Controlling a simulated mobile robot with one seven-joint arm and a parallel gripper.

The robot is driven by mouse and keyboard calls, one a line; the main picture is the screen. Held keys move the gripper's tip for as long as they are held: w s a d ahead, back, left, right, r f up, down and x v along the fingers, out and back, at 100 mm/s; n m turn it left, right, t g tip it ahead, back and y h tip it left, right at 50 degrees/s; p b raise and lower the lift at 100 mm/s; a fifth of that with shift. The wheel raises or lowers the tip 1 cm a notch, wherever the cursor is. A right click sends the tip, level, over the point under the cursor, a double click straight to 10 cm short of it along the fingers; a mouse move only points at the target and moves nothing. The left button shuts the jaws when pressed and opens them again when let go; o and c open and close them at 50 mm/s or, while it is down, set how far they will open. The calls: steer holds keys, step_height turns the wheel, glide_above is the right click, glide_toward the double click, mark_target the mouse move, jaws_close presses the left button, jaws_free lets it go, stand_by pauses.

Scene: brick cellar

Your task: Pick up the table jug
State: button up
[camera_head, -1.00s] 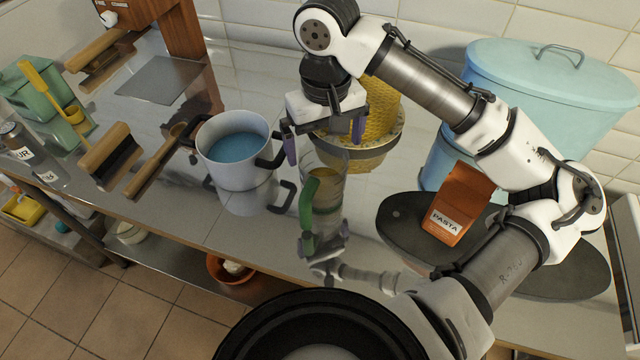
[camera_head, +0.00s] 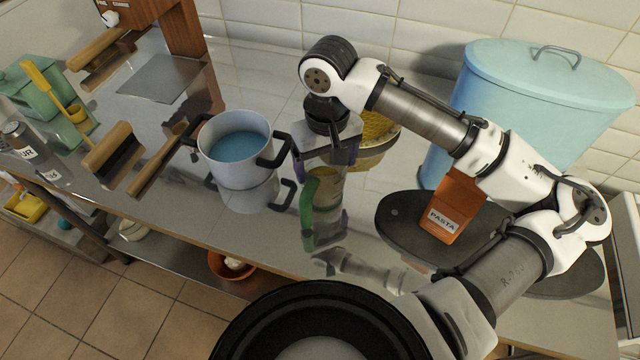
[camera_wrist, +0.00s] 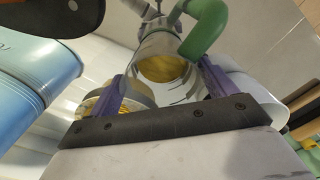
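The table jug (camera_head: 328,196) is clear glass with a green handle on its left side in the head view, and stands upright on the shiny counter. Something yellow shows through its glass. My gripper (camera_head: 320,180) points down over the jug, its purple fingers on either side of the body. In the wrist view my gripper (camera_wrist: 163,85) is open, with the glass jug (camera_wrist: 160,45) between the fingers and the green handle near the right finger. Whether either finger touches the glass is hard to tell.
A white pot (camera_head: 238,150) with blue inside and dark handles stands close left of the jug. A yellow basket (camera_head: 378,128) is behind, partly hidden by my arm. An orange pasta packet (camera_head: 455,208) stands on a dark board (camera_head: 400,222) at right. A blue lidded bin (camera_head: 545,105) is behind.

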steer(key=c, duration=0.6)
